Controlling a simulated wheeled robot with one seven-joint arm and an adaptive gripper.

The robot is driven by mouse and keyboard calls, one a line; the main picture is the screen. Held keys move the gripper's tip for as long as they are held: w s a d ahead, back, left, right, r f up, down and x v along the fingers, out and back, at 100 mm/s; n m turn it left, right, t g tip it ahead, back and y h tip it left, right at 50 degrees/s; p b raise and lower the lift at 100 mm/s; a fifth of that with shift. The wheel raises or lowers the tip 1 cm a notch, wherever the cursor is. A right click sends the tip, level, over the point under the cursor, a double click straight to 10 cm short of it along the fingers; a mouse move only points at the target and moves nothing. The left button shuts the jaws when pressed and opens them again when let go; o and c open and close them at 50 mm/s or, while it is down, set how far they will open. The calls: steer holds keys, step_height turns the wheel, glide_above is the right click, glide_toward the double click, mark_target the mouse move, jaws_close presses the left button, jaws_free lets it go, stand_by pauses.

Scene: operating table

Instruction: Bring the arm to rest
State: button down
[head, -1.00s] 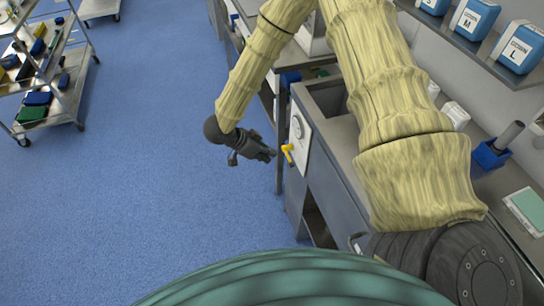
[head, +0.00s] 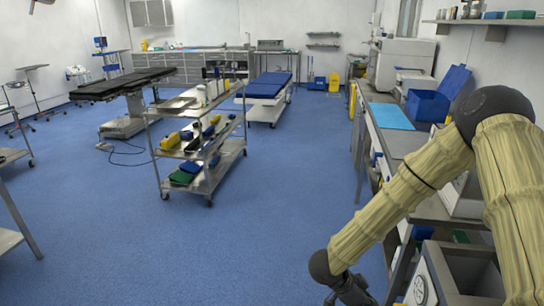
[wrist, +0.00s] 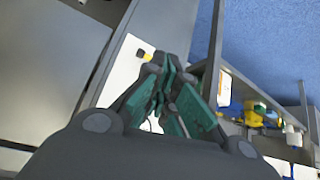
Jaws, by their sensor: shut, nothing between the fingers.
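My arm, in a pale yellow ribbed sleeve, comes in from the right of the head view and bends down at a dark elbow. My gripper shows in the wrist view (wrist: 165,85), its green-padded fingers together with nothing between them. In the head view only the dark wrist end shows at the bottom edge, and the fingertips are cut off. The gripper is beside the front of the grey counter (head: 470,270). A white panel with a yellow handle (wrist: 146,54) shows behind the fingers in the wrist view; whether they touch it I cannot tell.
A steel trolley (head: 207,172) with coloured boxes stands left of centre. A blue-topped bed (head: 270,85) and a dark operating table (head: 122,84) stand farther back. A blue bin (head: 428,104) sits on the right-hand counter. The blue floor (head: 270,230) between is clear.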

steer(key=s+a+f+n+t+y, duration=0.3)
steer(key=s+f+n+t+y, duration=0.1)
steer(key=s+f+n, duration=0.75)
steer(key=s+a+f+n+g+y, duration=0.2)
steer(key=s, duration=0.6)
steer(key=s+a+f+n+g+y, duration=0.1)
steer(key=s+a+f+n, duration=0.1)
steer(key=s, duration=0.7)
steer(key=shift+a+f+n+g+y, duration=0.3)
steer(key=shift+f+n+g+y, duration=0.1)
steer(key=shift+f+n, duration=0.25)
steer(key=shift+w, duration=0.1)
